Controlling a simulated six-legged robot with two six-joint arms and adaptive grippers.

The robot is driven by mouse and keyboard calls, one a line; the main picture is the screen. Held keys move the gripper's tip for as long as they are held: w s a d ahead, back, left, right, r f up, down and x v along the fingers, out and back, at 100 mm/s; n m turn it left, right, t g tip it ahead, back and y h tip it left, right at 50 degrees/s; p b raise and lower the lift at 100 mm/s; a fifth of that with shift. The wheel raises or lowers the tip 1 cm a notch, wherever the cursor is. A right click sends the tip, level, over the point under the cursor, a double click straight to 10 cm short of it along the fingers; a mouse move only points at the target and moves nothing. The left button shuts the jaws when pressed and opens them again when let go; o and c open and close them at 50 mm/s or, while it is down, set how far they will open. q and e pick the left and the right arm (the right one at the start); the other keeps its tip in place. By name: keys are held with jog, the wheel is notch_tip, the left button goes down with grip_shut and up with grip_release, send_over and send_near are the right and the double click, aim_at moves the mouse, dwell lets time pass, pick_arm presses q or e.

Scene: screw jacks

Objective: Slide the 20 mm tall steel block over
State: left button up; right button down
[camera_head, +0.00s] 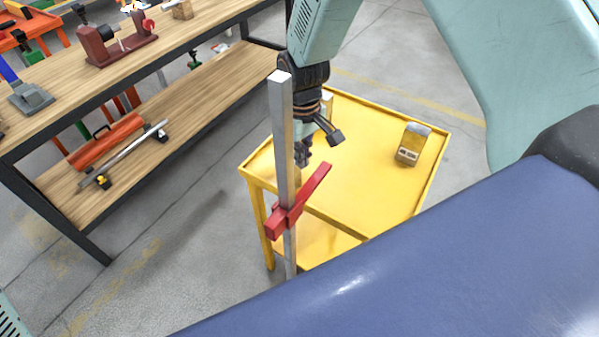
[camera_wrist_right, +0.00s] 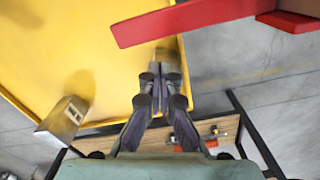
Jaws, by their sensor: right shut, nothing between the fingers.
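A tan block with a grey top (camera_head: 412,145) stands on the right part of the yellow cart (camera_head: 345,225). A second tan block (camera_head: 327,99) is partly hidden behind my right arm. I cannot tell which block, if either, is the 20 mm tall steel one. My right gripper (camera_head: 303,155) points down over the cart's left part, behind a grey post, shut and empty. In the wrist view its fingers (camera_wrist_right: 160,82) are together, with a small tan piece (camera_wrist_right: 167,56) just beyond the tips. A tan block with a grey face (camera_wrist_right: 63,118) stands to the left. My left gripper is out of view.
An upright grey square post (camera_head: 281,130) with a red cross arm (camera_head: 303,200) stands in front of the cart, close to my right gripper. A wooden workbench (camera_head: 190,40) with a lower shelf is at left. The cart's middle is clear.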

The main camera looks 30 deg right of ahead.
aim_at(302, 183)
jog(key=f, duration=0.4)
jog(key=f+b, duration=0.1)
jog(key=f, duration=0.3)
jog(key=shift+s+a+f, duration=0.1)
jog(key=shift+s, duration=0.1)
jog(key=shift+f, duration=0.3)
jog(key=shift+s+f, duration=0.15)
jog(key=shift+w+f, duration=0.1)
jog(key=shift+w, duration=0.1)
